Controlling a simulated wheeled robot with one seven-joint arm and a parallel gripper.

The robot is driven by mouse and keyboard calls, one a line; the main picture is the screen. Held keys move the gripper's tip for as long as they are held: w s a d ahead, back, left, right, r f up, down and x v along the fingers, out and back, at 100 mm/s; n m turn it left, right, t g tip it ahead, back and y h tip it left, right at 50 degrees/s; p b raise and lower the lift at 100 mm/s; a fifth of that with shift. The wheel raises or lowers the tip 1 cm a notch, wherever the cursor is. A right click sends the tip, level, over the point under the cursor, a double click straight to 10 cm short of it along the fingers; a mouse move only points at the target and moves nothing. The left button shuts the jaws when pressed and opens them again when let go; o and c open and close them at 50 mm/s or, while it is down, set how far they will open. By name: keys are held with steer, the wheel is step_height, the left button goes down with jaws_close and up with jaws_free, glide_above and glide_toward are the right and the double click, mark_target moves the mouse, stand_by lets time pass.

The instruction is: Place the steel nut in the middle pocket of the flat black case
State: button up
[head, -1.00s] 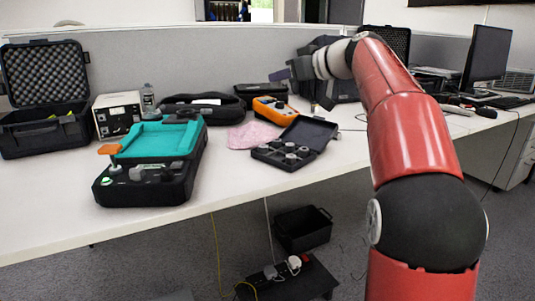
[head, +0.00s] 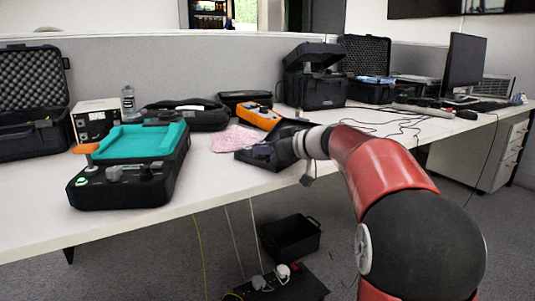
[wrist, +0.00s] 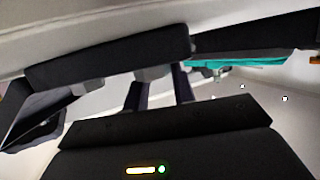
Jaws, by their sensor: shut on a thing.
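The flat black case (head: 243,156) lies open near the table's front edge in the head view. My arm's end and gripper cover its right part and lid, so its pockets are mostly hidden. My gripper (wrist: 158,82) is at the case; in the wrist view its two dark fingers reach up to a dark slab, likely the case edge. A small grey piece (wrist: 152,74), probably the steel nut, shows at the fingertips, and the gripper is shut on it. I cannot tell whether it touches the case or which pocket it is over.
The black and teal device (head: 125,170) with an orange knob stands left of the case. A pink cloth (head: 237,139) and an orange meter (head: 258,117) lie behind the case. A large black case (head: 315,90) stands further back.

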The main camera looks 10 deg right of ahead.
steer(key=shift+f, duration=0.35)
steer(key=shift+f+b, duration=0.25)
steer(key=shift+b, duration=0.1)
steer(key=o, duration=1)
steer(key=shift+r, duration=0.1)
steer(key=shift+r+p, duration=0.25)
steer(key=shift+p, duration=0.15)
steer(key=b+v, duration=0.1)
steer(key=v, duration=1.1)
